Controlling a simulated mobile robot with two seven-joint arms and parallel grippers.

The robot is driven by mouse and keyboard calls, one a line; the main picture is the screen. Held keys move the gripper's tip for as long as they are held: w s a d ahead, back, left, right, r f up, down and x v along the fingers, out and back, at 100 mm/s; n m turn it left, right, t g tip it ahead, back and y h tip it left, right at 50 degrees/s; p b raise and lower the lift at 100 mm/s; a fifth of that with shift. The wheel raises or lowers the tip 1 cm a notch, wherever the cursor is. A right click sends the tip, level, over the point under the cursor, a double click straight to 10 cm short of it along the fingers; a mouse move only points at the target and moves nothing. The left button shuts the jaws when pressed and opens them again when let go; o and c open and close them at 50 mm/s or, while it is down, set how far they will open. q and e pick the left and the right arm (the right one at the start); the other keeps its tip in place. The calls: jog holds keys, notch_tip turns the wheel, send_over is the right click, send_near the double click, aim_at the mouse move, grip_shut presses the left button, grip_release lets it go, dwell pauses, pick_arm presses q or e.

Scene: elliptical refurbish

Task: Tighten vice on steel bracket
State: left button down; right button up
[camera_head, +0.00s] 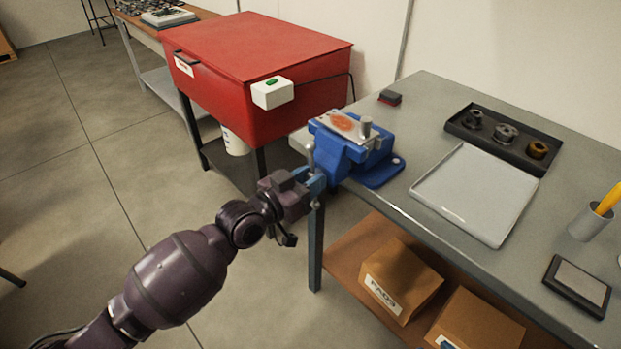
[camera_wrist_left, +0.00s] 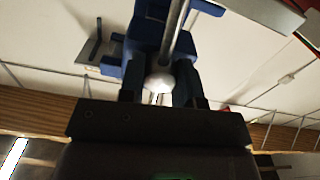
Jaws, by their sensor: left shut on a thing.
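The blue vice (camera_head: 350,158) is mounted at the left end of the grey workbench. The steel bracket (camera_head: 325,118), a pale plate with an orange rusty patch and a short upright stub, sits at the top of the vice jaws. The vice handle (camera_head: 311,158) is a thin metal bar at the vice's front; in the left wrist view its rounded end (camera_wrist_left: 160,80) lies between my fingers. My left gripper (camera_head: 313,182) is shut on the handle, and it also shows in the left wrist view (camera_wrist_left: 160,88). My right gripper is out of view.
A red cabinet (camera_head: 250,60) with a white green-buttoned box (camera_head: 272,93) stands left of the bench (camera_head: 425,115). On the bench are a white tray (camera_head: 470,195), a black parts tray (camera_head: 535,160), a pen cup (camera_head: 590,222) and a tablet (camera_head: 578,286). Cardboard boxes (camera_head: 400,275) sit below.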

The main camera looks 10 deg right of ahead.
pick_arm(q)
jog(key=n, duration=0.4)
jog(key=shift+f+n, duration=0.1)
jog(key=shift+n, duration=0.3)
dwell(0.4)
jog(key=c, duration=0.8)
grip_release()
jog(key=v, duration=1.1)
